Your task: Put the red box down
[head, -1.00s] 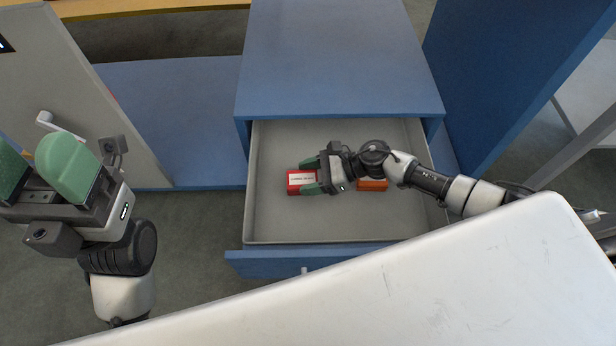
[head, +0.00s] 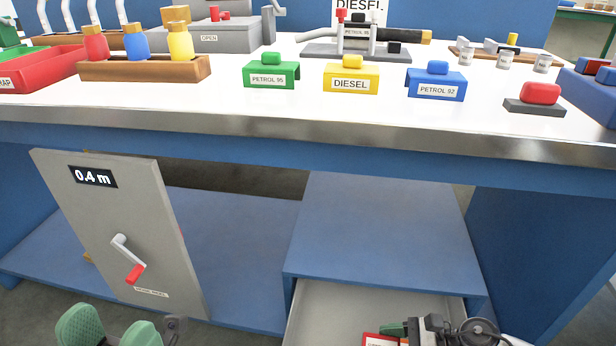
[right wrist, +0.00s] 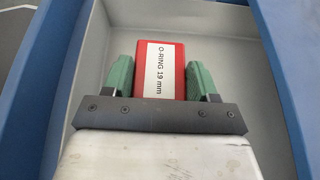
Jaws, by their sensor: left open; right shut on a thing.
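The red box (right wrist: 158,70), with a white label reading "O-RING 19 mm", is between the green fingers of my right gripper (right wrist: 160,80) in the right wrist view. The gripper is shut on it, within the open grey drawer (right wrist: 228,35). In the head view only a corner of the red box (head: 378,340) shows at the bottom edge, beside my right gripper (head: 405,335). Whether the box touches the drawer floor I cannot tell. My left gripper (head: 112,335) is open and empty at the bottom left.
A workbench (head: 330,118) stands above the drawer, with green (head: 271,75), yellow (head: 351,78) and blue (head: 436,82) labelled blocks on top. A grey panel with a red-handled crank (head: 130,262) stands left. The blue drawer cabinet (head: 385,225) is in front.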

